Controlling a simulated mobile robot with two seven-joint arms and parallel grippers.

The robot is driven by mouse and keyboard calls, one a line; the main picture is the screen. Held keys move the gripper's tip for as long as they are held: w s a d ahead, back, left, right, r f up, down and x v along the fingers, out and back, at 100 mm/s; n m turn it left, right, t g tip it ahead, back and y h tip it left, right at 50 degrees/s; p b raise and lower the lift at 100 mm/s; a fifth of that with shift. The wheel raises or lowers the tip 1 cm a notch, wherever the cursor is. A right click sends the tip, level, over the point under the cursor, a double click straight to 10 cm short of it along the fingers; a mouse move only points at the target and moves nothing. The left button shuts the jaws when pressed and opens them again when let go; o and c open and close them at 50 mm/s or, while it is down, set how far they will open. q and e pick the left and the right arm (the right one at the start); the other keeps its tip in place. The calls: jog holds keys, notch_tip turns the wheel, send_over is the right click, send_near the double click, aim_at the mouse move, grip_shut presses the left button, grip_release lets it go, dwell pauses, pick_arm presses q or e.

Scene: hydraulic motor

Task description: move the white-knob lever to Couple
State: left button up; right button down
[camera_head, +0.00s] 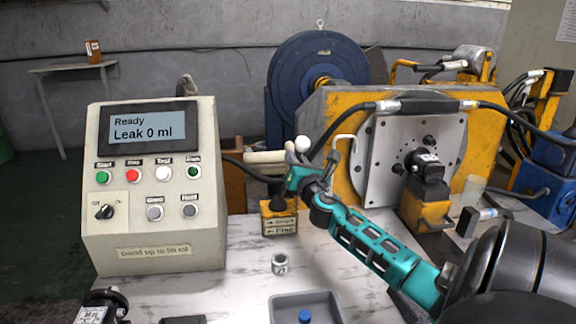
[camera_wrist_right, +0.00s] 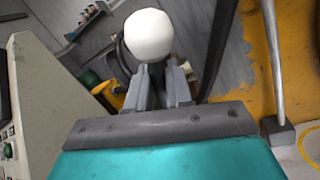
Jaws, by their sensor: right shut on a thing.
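The white knob (camera_head: 302,143) tops a lever whose shaft is mostly hidden by my right gripper. The lever's yellow base (camera_head: 279,218) stands at the back edge of the white table. Its label has two lines with arrows; the lower seems to read "Free" and the upper is too small to read surely. My right gripper (camera_head: 299,165) reaches in from the lower right and is shut on the lever just below the knob. In the right wrist view, the knob (camera_wrist_right: 150,38) sits just beyond the grey fingertips (camera_wrist_right: 157,85). My left gripper is not in view.
A control box (camera_head: 150,215) stands left, its screen reading "Ready, Leak 0 ml". The yellow machine (camera_head: 345,112) with a steel plate (camera_head: 375,165) is behind right. A bent metal rod (camera_head: 338,145) stands close right of the knob. A grey tray (camera_head: 283,306) and metal fitting (camera_head: 280,263) are in front.

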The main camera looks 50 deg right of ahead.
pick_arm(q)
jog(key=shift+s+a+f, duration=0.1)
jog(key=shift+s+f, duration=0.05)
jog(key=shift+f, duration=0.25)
pick_arm(e)
jog(key=shift+s+d+f+m, duration=0.1)
jog(key=shift+s+d+m, duration=0.1)
jog(key=shift+m, duration=0.1)
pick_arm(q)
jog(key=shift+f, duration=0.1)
pick_arm(e)
jog(key=c, duration=1.1)
grip_release()
jog(key=shift+c, duration=0.2)
jog(key=shift+s+a, duration=0.2)
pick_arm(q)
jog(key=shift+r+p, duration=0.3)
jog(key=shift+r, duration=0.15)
pick_arm(e)
jog(key=v, duration=1.2)
jog(key=shift+s+f, duration=0.1)
jog(key=shift+f, duration=0.05)
